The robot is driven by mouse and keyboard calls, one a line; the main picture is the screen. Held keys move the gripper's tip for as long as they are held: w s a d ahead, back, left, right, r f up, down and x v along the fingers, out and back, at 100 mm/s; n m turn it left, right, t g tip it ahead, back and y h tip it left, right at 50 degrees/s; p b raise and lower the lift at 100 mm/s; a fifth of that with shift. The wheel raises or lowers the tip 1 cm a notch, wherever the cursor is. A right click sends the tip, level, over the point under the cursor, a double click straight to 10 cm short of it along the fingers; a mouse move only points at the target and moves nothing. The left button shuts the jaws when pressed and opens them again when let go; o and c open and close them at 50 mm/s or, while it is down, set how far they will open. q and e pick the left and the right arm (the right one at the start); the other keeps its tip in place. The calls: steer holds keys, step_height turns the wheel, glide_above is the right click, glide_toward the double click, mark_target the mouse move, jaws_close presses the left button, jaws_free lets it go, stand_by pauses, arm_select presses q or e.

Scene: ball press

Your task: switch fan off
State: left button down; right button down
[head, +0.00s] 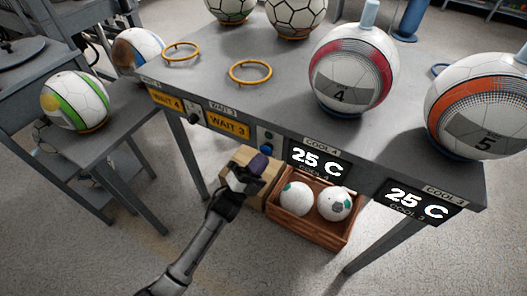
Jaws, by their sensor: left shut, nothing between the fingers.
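No fan that I can make out shows in the head view. A small control panel with a blue and green button (267,150) sits on the front edge of the grey table, between the WAIT 3 sign and the left 25 C display. A similar small control (193,118) sits between the WAIT 4 and WAIT 3 signs. I cannot tell which control belongs to a fan. My left gripper (257,164) is shut and empty, just below and in front of the blue and green button; I cannot tell whether it touches anything. My right gripper is out of view.
The grey table (290,95) carries a ball marked 4 (352,65), a ball marked 5 (478,105) and orange rings (250,72). A left display (319,161) and a right display (417,205) read 25 C. A wooden crate (310,225) with two balls stands below.

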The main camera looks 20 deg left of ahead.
arm_select(q)
steer(key=s+a+p, duration=0.1)
steer(key=s+p, duration=0.2)
steer(key=s, duration=0.3)
stand_by(0.6)
stand_by(1.7)
stand_by(0.8)
